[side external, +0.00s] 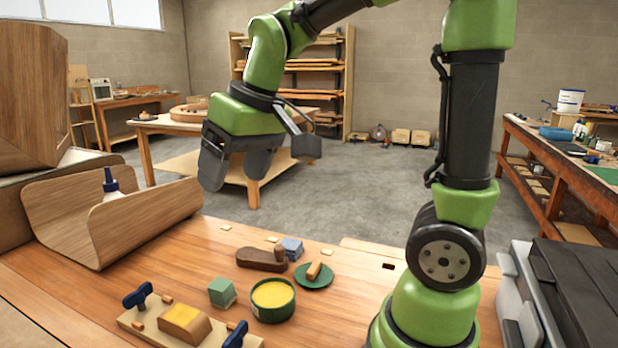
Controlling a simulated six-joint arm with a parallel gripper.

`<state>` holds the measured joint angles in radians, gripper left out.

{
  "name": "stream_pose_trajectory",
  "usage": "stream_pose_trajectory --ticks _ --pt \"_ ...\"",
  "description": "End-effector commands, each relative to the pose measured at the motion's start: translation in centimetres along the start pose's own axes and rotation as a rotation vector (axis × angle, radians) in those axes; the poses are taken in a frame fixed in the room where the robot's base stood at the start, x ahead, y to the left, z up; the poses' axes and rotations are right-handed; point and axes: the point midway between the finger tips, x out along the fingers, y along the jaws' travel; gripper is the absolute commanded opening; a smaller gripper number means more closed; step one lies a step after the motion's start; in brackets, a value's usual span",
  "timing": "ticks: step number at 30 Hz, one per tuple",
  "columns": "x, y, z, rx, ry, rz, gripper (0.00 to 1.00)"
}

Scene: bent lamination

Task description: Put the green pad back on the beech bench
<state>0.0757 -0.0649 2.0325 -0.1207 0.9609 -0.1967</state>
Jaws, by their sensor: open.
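A small green block-shaped pad (222,292) sits on the beech bench (345,297), just left of a green tin (272,312) with yellow contents. A flat round green disc (314,281) also lies on the bench, with a wooden-handled piece (314,270) on top of it. I cannot tell for sure which of these green things the task names. My gripper (238,182) is open and empty, fingers pointing down. It hangs well above the bench, up and behind the small tools. Nothing touches its fingers.
A bent wood form (150,215) with a glue bottle (110,185) stands at left. A clamped wooden jig (155,332) with blue knobs lies in front. A brown wooden tool (258,260) and a blue-grey block (292,247) lie behind the tin.

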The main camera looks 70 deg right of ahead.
Motion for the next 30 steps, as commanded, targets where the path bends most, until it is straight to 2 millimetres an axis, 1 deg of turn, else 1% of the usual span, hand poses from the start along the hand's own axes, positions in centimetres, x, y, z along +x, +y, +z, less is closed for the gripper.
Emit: stream_pose_trajectory --ticks 1,4,6,9,12,17,30 --pt "-1.6 -0.4 1.7 0.020 0.045 -0.023 0.72" --pt "-3.6 -0.9 4.8 0.063 0.112 -0.068 0.72" --pt "-4.5 -1.0 6.8 0.091 0.150 -0.098 0.72" --pt "-5.0 -1.1 9.0 0.121 0.192 -0.134 0.72" --pt "-5.2 -1.1 10.4 0.142 0.217 -0.159 0.72" --pt "-5.2 -1.0 11.2 0.155 0.229 -0.172 0.72" --pt "-5.2 -1.0 11.2 0.154 0.229 -0.172 0.72"
